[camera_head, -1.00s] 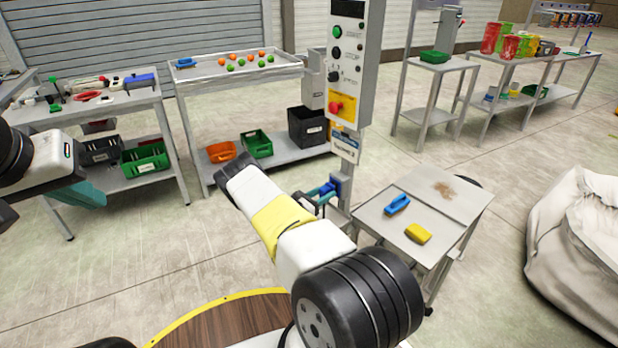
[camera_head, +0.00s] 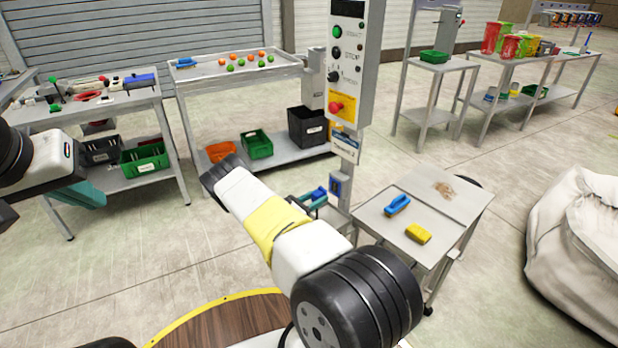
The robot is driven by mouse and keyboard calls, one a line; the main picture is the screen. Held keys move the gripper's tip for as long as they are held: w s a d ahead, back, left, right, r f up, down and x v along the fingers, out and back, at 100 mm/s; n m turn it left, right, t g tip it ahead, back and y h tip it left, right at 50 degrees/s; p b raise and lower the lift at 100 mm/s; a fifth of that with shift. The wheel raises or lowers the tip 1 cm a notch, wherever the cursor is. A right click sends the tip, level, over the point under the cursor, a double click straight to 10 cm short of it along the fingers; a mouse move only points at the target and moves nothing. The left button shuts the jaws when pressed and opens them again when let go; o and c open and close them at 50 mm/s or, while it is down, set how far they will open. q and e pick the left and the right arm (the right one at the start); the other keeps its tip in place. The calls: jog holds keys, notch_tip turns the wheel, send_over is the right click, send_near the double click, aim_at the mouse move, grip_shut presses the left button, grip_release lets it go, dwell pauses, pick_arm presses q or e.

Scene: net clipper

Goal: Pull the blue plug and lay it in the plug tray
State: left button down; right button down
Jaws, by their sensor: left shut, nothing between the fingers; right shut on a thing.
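The control post (camera_head: 349,75) stands in the middle, with a blue socket (camera_head: 336,187) low on it. My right arm reaches across in front of the post, and the teal fingers of my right gripper (camera_head: 318,201) show small behind the forearm. They are shut on the blue plug (camera_head: 316,193), which is left of the socket with a small gap between them. The forearm hides part of this gripper. My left gripper (camera_head: 88,195) is shut and empty at the left, in front of the workbench. I cannot tell which thing is the plug tray.
A metal cart (camera_head: 380,222) right of the post carries a blue brush (camera_head: 397,205) and a yellow sponge (camera_head: 418,233). A workbench (camera_head: 40,118) and a table with small balls (camera_head: 205,72) stand behind. A white sack (camera_head: 575,245) is at the right. Open floor lies between.

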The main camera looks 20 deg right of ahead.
jog(key=shift+a, duration=0.2)
jog(key=shift+d, duration=0.15)
jog(key=shift+w+d, duration=0.2)
jog(key=shift+d, duration=0.35)
send_over(328, 220)
jog(key=v, duration=0.5)
notch_tip(328, 220, down, 10)
jog(key=shift+a, duration=0.15)
dwell(0.7)
jog(key=shift+s+r, duration=0.1)
jog(key=shift+x, duration=2.5)
jog(key=shift+f, duration=1.5)
dwell(0.4)
